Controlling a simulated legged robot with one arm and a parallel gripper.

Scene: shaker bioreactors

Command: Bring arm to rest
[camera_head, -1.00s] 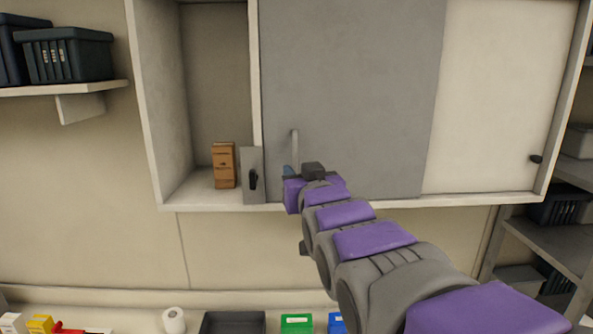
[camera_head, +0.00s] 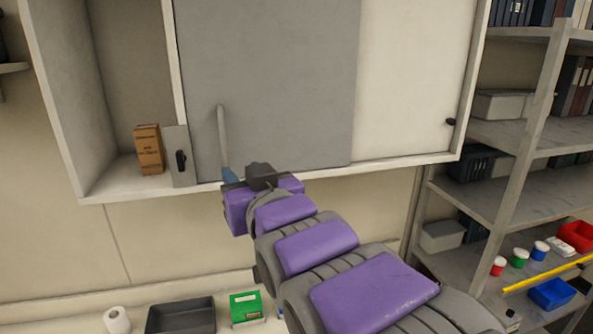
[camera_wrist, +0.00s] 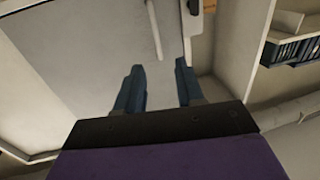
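My purple and grey arm reaches up from the lower right in the head view, toward the wall cabinet. My gripper (camera_wrist: 158,88) shows in the wrist view with its two blue-grey fingers spread apart and nothing between them. In the head view the gripper (camera_head: 229,176) is mostly hidden behind my wrist, in front of the lower edge of the grey sliding door (camera_head: 280,70). The door's vertical handle (camera_head: 222,135) is just above it; in the wrist view the handle (camera_wrist: 153,28) lies beyond the fingertips, apart from them.
The cabinet's left compartment is open and holds a brown box (camera_head: 149,150) beside a small grey panel with a black handle (camera_head: 181,160). A shelf rack (camera_head: 540,120) stands at the right. A dark tray (camera_head: 181,318), a paper roll (camera_head: 117,321) and a green box (camera_head: 245,306) are below.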

